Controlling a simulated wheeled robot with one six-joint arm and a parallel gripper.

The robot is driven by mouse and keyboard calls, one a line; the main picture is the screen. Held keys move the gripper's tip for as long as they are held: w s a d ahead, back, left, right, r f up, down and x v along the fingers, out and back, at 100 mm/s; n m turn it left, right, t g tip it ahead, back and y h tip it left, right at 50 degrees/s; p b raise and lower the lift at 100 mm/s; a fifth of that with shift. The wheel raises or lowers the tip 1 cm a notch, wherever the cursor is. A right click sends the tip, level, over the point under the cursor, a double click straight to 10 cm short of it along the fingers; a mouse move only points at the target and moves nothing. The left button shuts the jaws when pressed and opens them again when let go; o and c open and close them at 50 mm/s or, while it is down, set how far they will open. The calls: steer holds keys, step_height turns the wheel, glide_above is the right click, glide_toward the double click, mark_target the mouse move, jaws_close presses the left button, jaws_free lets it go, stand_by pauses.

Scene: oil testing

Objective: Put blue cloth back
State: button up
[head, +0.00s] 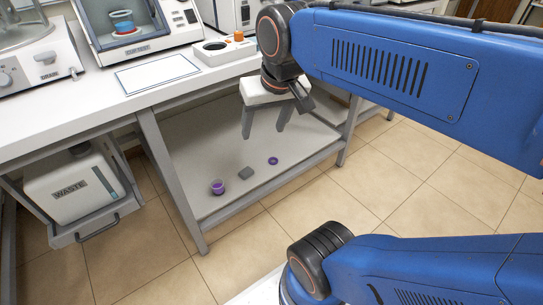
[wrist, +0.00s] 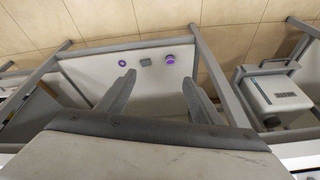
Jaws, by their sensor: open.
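My gripper (head: 265,128) is open and empty, its fingers pointing down in front of the workbench, above the lower shelf (head: 205,140). It also shows in the wrist view (wrist: 160,80), with the shelf beyond the fingers. No plainly blue cloth stands out. A small grey square item (head: 246,173) lies on the shelf near its front edge, and I cannot tell if it is a cloth. It also shows in the wrist view (wrist: 145,61), apart from the fingertips. A flat mat with a dark blue border (head: 157,74) lies on the benchtop.
A purple cup (head: 217,187) and a purple ring-shaped piece (head: 272,160) flank the grey item. A white waste box (head: 72,183) sits in a pull-out holder at left. Instruments, including a machine holding a blue-and-red part (head: 123,25), line the benchtop. Tiled floor ahead is clear.

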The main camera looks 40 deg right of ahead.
steer(key=s+a+f+n, duration=0.1)
steer(key=s+f+n, duration=0.1)
steer(key=s+f, duration=0.2)
step_height(320, 180, down, 2)
steer(key=shift+s+f+n+t, duration=0.2)
steer(key=shift+f+n+t, duration=0.1)
steer(key=shift+t, duration=0.1)
steer(key=shift+r, duration=0.1)
stand_by(0.7)
